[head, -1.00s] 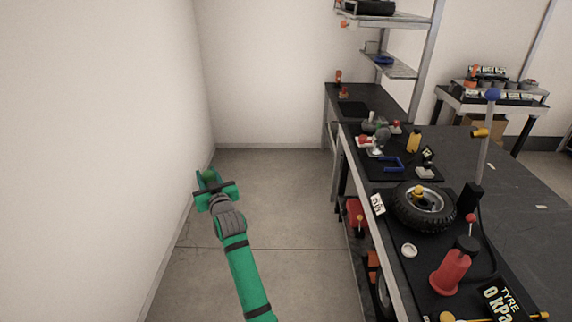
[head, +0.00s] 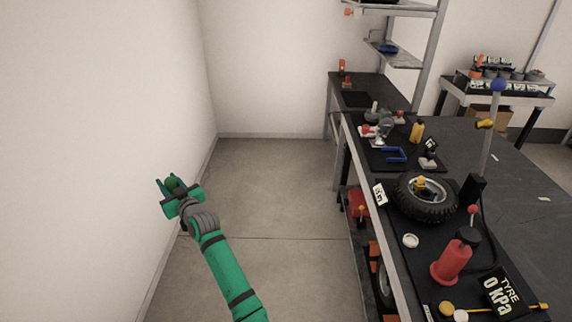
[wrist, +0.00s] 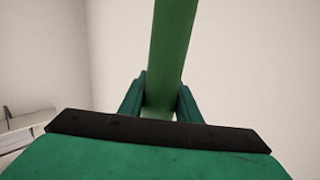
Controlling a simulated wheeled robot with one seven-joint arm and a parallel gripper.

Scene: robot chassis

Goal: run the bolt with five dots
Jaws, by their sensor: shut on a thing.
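My gripper (head: 170,184) is at the left of the head view, over the floor close to the left wall. It is shut on a green bar (wrist: 168,55), which stands up between the two teal fingers in the wrist view. In the head view only a dark green rounded end of the held thing shows. No dots can be made out on the bar. I cannot make out a bolt with five dots anywhere in these frames.
The long black workbench (head: 520,210) on the right carries a tyre (head: 427,197), a red bottle-shaped thing (head: 452,262) and a "TYRE 0 kPa" sign (head: 503,292). A metal shelf (head: 398,55) stands at the back. The floor (head: 275,190) between wall and bench is clear.

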